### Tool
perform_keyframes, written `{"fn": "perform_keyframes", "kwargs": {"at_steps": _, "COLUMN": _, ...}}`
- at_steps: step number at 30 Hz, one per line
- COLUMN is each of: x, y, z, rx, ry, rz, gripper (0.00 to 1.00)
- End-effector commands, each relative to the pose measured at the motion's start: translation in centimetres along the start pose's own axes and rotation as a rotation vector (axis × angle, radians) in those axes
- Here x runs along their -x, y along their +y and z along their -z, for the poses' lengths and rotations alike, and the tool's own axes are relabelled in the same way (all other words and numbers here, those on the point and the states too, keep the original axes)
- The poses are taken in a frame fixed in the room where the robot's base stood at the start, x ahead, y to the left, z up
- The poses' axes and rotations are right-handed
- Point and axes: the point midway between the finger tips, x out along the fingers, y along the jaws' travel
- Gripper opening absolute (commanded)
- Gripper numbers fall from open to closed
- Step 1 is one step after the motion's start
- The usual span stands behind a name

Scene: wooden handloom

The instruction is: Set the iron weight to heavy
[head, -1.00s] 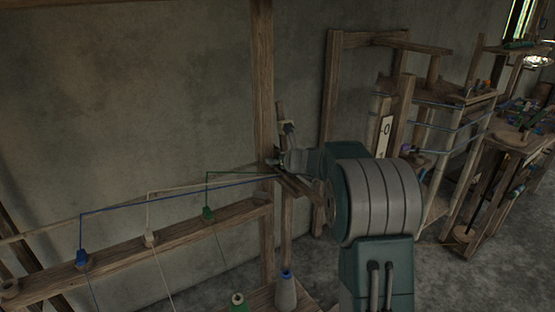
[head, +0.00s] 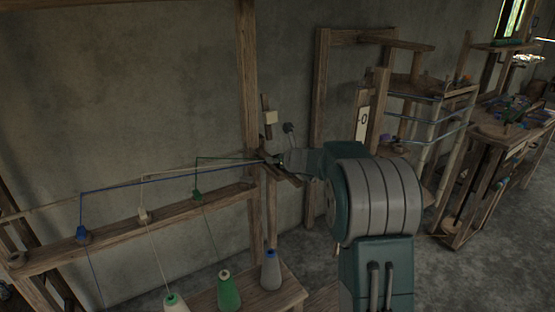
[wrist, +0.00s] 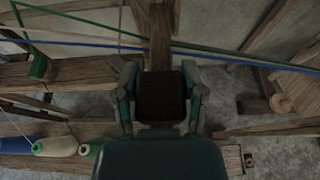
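My gripper (head: 270,160) is at the wooden post where the coloured threads meet, at the end of my arm. In the wrist view my gripper (wrist: 158,72) has its fingers well apart, with a dark block-like shape between them; I cannot tell whether it is a separate thing. Just above my gripper in the head view are a pale block (head: 271,118) on a short upright stick and a small grey knob (head: 289,128) on a stem. I cannot tell which thing, if any, is the iron weight.
Blue, white and green threads run to the post over a wooden rail (head: 150,223). Cones of thread, including a grey-blue one (head: 271,270), stand on a low bench (head: 291,293). A wooden frame (head: 321,90) and shelves stand at the right.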

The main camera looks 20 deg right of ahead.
Motion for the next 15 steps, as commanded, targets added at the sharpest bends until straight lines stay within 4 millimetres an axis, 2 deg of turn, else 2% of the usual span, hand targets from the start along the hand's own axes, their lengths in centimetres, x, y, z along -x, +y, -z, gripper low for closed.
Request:
{"fn": "perform_keyframes", "kwargs": {"at_steps": 8, "x": 0.13, "y": -0.20, "z": 0.28, "rx": -0.002, "ry": 0.005, "rz": 0.004, "gripper": 0.00}}
{"fn": "perform_keyframes", "kwargs": {"at_steps": 9, "x": 0.11, "y": -0.19, "z": 0.29, "rx": -0.002, "ry": 0.005, "rz": 0.004, "gripper": 0.67}}
{"fn": "perform_keyframes", "kwargs": {"at_steps": 10, "x": 0.11, "y": -0.19, "z": 0.29, "rx": -0.002, "ry": 0.005, "rz": 0.004, "gripper": 0.80}}
{"fn": "perform_keyframes", "kwargs": {"at_steps": 11, "x": 0.10, "y": -0.18, "z": 0.28, "rx": -0.002, "ry": 0.005, "rz": 0.004, "gripper": 0.89}}
{"fn": "perform_keyframes", "kwargs": {"at_steps": 15, "x": 0.07, "y": -0.17, "z": 0.26, "rx": -0.002, "ry": 0.005, "rz": 0.004, "gripper": 0.89}}
